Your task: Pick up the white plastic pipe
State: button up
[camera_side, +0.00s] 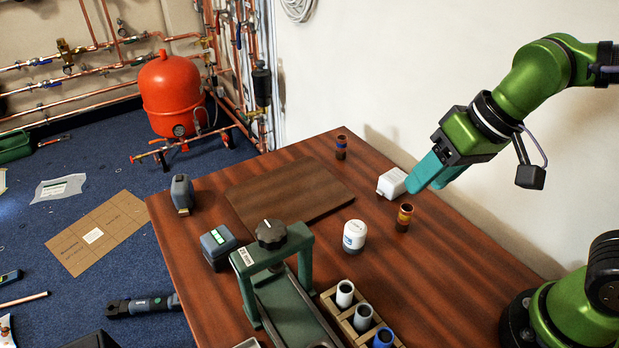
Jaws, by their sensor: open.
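A short white pipe (344,291) stands upright in a wooden rack (331,305) at the front of the table, with its dark open end upward. A grey pipe (363,317) and a blue pipe (383,339) stand in the same rack, nearer the camera. My gripper (424,187), with teal fingers, is open above the right side of the table. It is up and to the right of the rack, apart from the white pipe. Its fingers overlap the edge of a small white box (390,183) in this view. I cannot tell whether they touch it.
A green clamp frame (272,262) with a black knob stands left of the rack. A white container (355,235) and a copper-coloured banded cylinder (404,217) stand between rack and gripper. A wooden board (290,190) lies behind. The table's right part (450,260) is clear.

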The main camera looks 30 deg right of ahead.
jog(key=a+f+g+h, duration=0.2)
jog(key=a+f+g, duration=0.15)
jog(key=a, duration=1.05)
jog(key=m+h, duration=0.1)
jog(key=m, duration=0.2)
send_over(343, 290)
jog(key=shift+g, duration=0.25)
notch_tip(343, 290, down, 11)
jog(key=shift+s+a+r, duration=0.15)
jog(key=shift+r, duration=0.05)
notch_tip(343, 290, down, 5)
jog(key=shift+f, duration=0.1)
grip_shut()
